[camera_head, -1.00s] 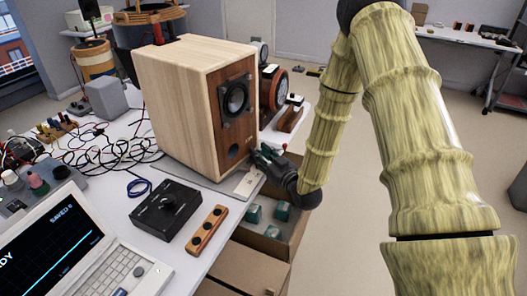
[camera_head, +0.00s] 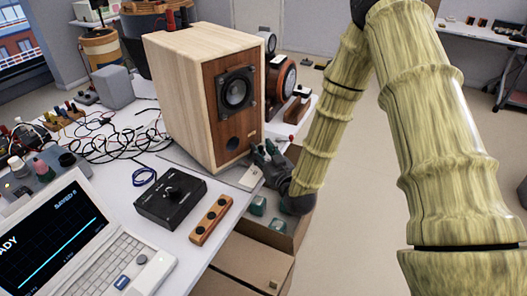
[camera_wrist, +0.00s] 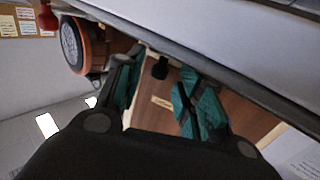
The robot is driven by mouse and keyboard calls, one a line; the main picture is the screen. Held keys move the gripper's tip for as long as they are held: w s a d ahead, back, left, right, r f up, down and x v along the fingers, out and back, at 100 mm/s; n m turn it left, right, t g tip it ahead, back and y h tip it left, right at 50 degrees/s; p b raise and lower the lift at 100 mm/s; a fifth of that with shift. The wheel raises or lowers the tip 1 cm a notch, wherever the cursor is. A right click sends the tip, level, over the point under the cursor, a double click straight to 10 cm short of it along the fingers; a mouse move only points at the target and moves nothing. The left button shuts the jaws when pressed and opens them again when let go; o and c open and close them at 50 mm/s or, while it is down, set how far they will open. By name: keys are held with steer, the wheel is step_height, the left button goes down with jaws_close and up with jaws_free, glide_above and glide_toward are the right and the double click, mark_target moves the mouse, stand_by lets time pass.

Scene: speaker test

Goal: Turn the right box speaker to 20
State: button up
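The wooden box speaker (camera_head: 190,95) stands upright on the white table, with a pale left side and a darker front panel bearing a black round driver (camera_head: 236,91). A dark round port (camera_head: 232,143) is low on that panel. My gripper (camera_head: 265,155) is at the panel's lower right, by the table edge; contact is unclear. In the wrist view its two teal-padded fingers (camera_wrist: 160,93) stand apart, with a gap between them. Through the gap shows a brown panel (camera_wrist: 150,112) with a small pale label and a small dark object (camera_wrist: 160,67). No angle reading is legible.
An orange-ringed round speaker (camera_head: 282,80) stands behind. A black box with a knob (camera_head: 170,199), a wooden block (camera_head: 210,220) and a laptop (camera_head: 75,250) are in front. Cables lie at left. An open cardboard box (camera_head: 250,262) sits below the table edge. Floor is open at right.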

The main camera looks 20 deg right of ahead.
steer(key=shift+s, duration=0.1)
steer(key=s+d, duration=0.1)
steer(key=s, duration=1)
steer(key=shift+s+d, duration=0.35)
steer(key=s+a+f+g+p, duration=0.2)
steer(key=s+f+g+p, duration=0.35)
steer(key=f, duration=0.55)
steer(key=s+f+g+h+p, duration=0.1)
steer(key=s+f+g, duration=0.2)
steer(key=s, duration=0.5)
steer(key=s+f+m+g+p, duration=0.1)
steer(key=s+f+g, duration=0.3)
steer(key=s, duration=0.5)
steer(key=s+d+f+m+g+h+p, duration=0.1)
steer(key=s+f+g+p, duration=0.2)
steer(key=s, duration=0.6)
steer(key=shift+s+f+g+h, duration=0.25)
steer(key=shift+f+g, duration=0.4)
steer(key=shift+g, duration=0.5)
